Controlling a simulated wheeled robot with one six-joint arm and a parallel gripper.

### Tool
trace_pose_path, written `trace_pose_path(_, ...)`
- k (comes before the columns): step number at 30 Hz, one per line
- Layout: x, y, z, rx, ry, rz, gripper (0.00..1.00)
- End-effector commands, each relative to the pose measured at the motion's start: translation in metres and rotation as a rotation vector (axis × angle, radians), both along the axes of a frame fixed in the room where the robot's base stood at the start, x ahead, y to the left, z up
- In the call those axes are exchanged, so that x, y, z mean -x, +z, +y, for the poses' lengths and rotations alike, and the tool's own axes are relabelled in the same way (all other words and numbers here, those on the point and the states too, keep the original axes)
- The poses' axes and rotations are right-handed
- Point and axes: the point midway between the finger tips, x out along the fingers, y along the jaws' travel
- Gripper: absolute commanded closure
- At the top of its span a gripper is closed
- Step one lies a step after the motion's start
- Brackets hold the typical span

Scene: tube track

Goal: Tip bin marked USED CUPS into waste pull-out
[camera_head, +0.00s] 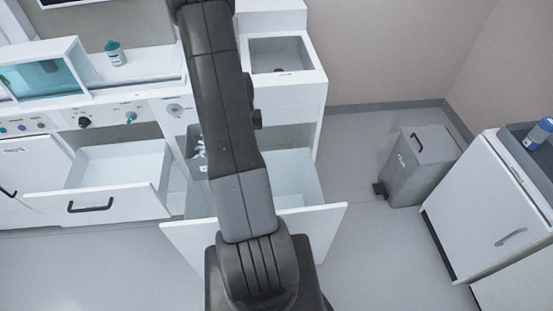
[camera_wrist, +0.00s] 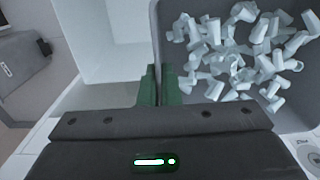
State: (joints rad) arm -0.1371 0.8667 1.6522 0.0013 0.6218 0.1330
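The grey bin (camera_wrist: 160,30) fills the right of the wrist view, with many pale cups (camera_wrist: 240,50) loose inside it. No USED CUPS marking is readable. My gripper (camera_wrist: 158,88) has its two green fingers close together, one on each side of the bin's near-left wall, pinching it. The white waste pull-out (camera_head: 322,232) stands open below the sink, partly hidden by my arm. Its pale interior lies left of the bin in the wrist view (camera_wrist: 110,45).
Another white drawer (camera_head: 120,205) stands open at the left. A grey pedal bin (camera_head: 420,165) with a lid stands on the floor at the right, near a white cabinet (camera_head: 480,205). A sink (camera_head: 280,55) is behind the pull-out. Floor between pull-out and pedal bin is clear.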

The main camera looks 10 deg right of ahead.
Motion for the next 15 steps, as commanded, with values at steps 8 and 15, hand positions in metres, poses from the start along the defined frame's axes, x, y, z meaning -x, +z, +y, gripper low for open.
trace_pose_path(8,-0.001,-0.044,-0.023,-0.003,0.052,0.002,1.00)
trace_pose_path(15,0.005,-0.061,-0.054,-0.005,0.130,-0.003,1.00)
